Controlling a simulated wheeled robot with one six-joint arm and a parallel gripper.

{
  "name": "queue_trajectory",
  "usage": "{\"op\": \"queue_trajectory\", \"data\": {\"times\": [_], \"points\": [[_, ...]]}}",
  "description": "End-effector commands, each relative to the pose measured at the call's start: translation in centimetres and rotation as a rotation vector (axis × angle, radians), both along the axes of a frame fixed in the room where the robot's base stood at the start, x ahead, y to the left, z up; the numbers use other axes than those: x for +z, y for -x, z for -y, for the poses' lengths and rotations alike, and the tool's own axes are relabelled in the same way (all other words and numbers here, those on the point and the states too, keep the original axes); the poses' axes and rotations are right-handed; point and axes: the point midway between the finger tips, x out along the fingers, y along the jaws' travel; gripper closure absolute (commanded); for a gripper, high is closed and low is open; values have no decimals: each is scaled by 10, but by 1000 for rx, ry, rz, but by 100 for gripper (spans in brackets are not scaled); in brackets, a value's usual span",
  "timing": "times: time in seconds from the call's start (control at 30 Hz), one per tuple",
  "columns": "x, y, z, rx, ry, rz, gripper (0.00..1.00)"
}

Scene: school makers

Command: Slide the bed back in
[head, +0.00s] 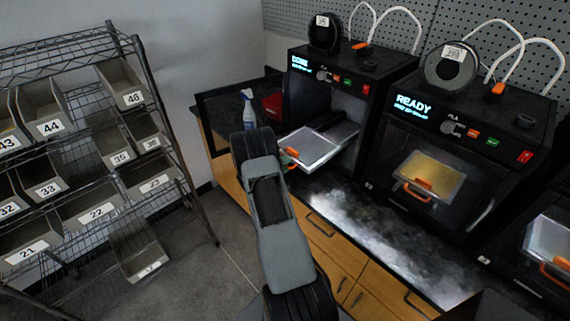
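The print bed (309,148) is a pale, flat plate with an orange handle (291,152) on its front left edge. It sticks out of the open front of the left black printer (345,95), over the counter. My arm reaches up from the bottom, and its dark wrist end is just left of the handle. My gripper's fingers are mostly hidden behind the arm or lost against the dark background. I cannot tell whether they touch the handle, or whether they are open or shut.
A second printer (470,125) showing READY stands to the right, with another plate at the right edge. A spray bottle (247,108) and a red object (273,105) stand behind my wrist. A wire rack with numbered bins (50,128) is at the left. The dark counter (370,235) is clear in front.

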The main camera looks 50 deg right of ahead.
Motion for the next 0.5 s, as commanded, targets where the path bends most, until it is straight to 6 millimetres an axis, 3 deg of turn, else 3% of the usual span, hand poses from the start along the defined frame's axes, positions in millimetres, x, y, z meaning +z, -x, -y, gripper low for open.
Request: {"op": "queue_trajectory", "data": {"times": [0.37,0.5], "points": [[-1,1,3,-1,0,-1,67],[-1,1,3,-1,0,-1,81]]}}
